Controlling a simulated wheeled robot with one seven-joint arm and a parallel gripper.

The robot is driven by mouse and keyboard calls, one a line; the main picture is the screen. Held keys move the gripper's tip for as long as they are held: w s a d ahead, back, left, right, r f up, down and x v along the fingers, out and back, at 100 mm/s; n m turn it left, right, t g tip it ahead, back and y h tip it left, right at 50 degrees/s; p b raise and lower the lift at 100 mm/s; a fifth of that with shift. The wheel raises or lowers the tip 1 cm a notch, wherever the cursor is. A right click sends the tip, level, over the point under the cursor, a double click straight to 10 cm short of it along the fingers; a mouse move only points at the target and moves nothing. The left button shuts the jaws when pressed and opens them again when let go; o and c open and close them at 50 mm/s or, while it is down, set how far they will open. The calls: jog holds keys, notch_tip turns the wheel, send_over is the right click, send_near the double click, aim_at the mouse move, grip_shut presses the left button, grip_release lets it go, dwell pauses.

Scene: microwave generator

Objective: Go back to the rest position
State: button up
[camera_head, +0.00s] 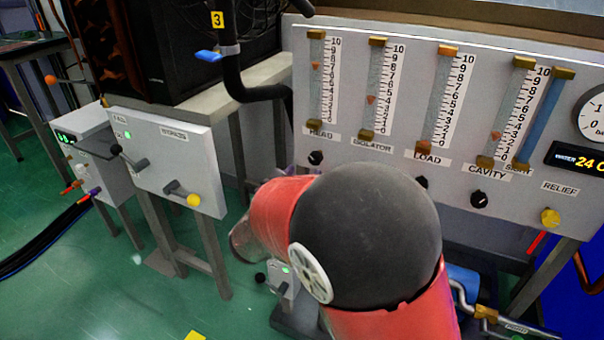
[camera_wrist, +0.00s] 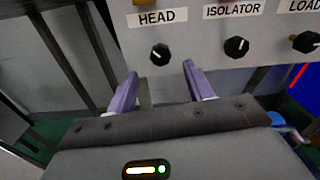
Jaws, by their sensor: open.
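My gripper (camera_wrist: 158,88) shows in the wrist view as two purple fingers spread apart with nothing between them. Its fingertips are just below the black HEAD knob (camera_wrist: 160,54) on the grey flow panel, and no contact shows.
The flow panel (camera_head: 355,100) carries several flow tubes, a gauge (camera_head: 592,114) and a yellow RELIEF knob (camera_head: 550,217). A grey box with levers (camera_head: 165,155) stands at left. A thick black hose (camera_head: 236,80) runs into the panel. Green floor is open at lower left.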

jog(key=s+d+m+g+h, duration=0.1)
jog(key=s+d+m+g, duration=0.45)
jog(key=d+m, duration=0.4)
jog(key=s+d+m+g+h, duration=0.2)
jog(key=s+d+m+g, duration=0.4)
jog(key=d, duration=0.7)
jog(key=s+a+r+m+y, duration=0.1)
jog(key=s+m+y, duration=0.8)
jog(key=s+m, duration=0.7)
jog(key=shift+s+a+r+m, duration=0.15)
jog(key=shift+a+m, duration=0.15)
jog(key=shift+m, duration=0.65)
